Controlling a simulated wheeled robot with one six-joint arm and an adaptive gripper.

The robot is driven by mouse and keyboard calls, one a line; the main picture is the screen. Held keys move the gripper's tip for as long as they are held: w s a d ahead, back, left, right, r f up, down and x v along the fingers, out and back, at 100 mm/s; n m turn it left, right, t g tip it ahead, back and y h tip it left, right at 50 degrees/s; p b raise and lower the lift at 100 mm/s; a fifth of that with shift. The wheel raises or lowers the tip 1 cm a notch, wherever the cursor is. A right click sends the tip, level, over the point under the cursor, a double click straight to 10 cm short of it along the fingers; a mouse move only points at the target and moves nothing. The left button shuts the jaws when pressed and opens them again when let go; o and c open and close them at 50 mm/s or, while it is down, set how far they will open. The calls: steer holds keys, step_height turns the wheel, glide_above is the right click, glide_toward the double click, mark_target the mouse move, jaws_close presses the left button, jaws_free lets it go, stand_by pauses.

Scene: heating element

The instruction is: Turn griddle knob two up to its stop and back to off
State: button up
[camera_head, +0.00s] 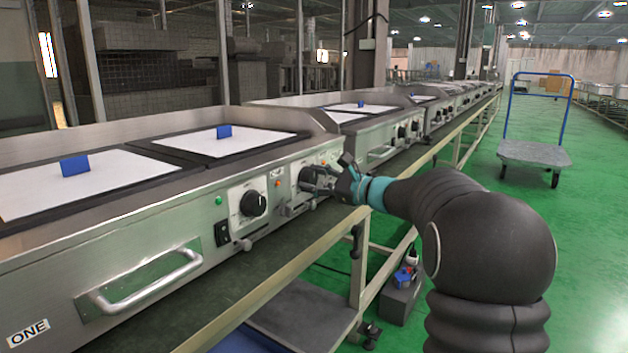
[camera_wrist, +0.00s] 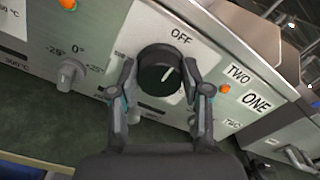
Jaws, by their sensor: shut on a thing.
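Griddle knob two (camera_wrist: 156,60) is a round black knob on a white dial plate with OFF printed above it to the right. A short white line shows on the right part of its face, tilted up to the right. The label TWO (camera_wrist: 238,75) is right of it. My gripper (camera_wrist: 161,72) is shut on the knob, one finger on each side. In the head view my gripper (camera_head: 332,183) is at the right end of the griddle's front panel (camera_head: 150,225) and partly covers knob two (camera_head: 308,176). The far side of the knob's scale is hidden.
Another black knob (camera_head: 253,203) is to the left on the same panel, with a bar handle (camera_head: 145,283) farther left. In the wrist view a small grey knob (camera_wrist: 70,73) is at left. More griddles line the bench at right. A trolley (camera_head: 534,153) stands on the green floor.

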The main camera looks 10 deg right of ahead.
steer(key=o, duration=1.2)
steer(key=shift+c, duration=0.2)
steer(key=shift+d, duration=0.1)
steer(key=v, duration=1.2)
